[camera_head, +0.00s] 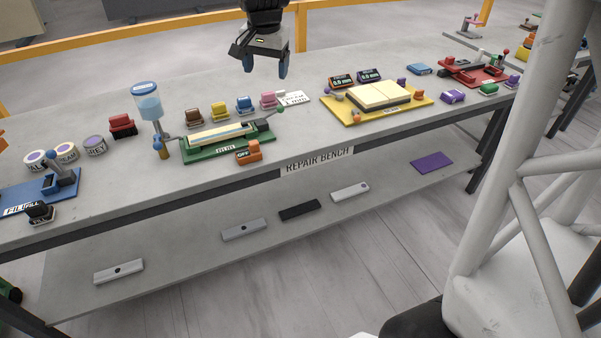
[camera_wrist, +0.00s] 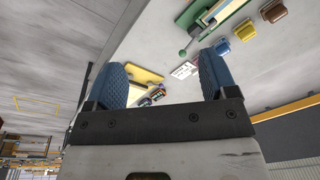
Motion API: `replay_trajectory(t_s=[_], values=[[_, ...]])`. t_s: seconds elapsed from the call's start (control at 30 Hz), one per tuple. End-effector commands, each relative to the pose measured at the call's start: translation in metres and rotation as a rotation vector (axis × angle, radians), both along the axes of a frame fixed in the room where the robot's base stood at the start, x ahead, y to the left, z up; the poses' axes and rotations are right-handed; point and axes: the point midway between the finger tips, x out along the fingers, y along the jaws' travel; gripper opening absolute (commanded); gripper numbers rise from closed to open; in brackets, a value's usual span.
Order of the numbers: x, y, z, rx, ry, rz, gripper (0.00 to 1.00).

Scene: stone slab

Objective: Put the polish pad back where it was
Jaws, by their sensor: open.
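Several small handled pads stand on the bench, and I cannot tell which is the polish pad. A brown pad (camera_head: 193,117), yellow pad (camera_head: 219,112), blue pad (camera_head: 244,105) and pink pad (camera_head: 268,100) form a row behind the green fixture (camera_head: 228,140). An orange pad (camera_head: 249,152) sits at that fixture's front edge. My gripper (camera_head: 265,68) is open and empty, above the back of the bench near the pink pad. In the wrist view its blue fingers stand wide apart (camera_wrist: 165,78); the yellow pad (camera_wrist: 245,31) and brown pad (camera_wrist: 273,12) show at upper right.
A white lettered card (camera_head: 293,98) lies beside the pink pad. A yellow fixture (camera_head: 424,100) holds cream panels. A lower shelf (camera_head: 180,262) holds flat bars.

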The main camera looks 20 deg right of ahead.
Motion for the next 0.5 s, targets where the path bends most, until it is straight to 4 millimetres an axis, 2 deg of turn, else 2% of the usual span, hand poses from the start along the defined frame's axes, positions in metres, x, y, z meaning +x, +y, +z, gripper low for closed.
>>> replay_trajectory(t_s=[0.03,0.5], values=[[-0.016,0.003,0.003,-0.004,-0.006,0.026,0.78],[-0.147,0.026,-0.004,-0.044,-0.04,0.286,0.78]])
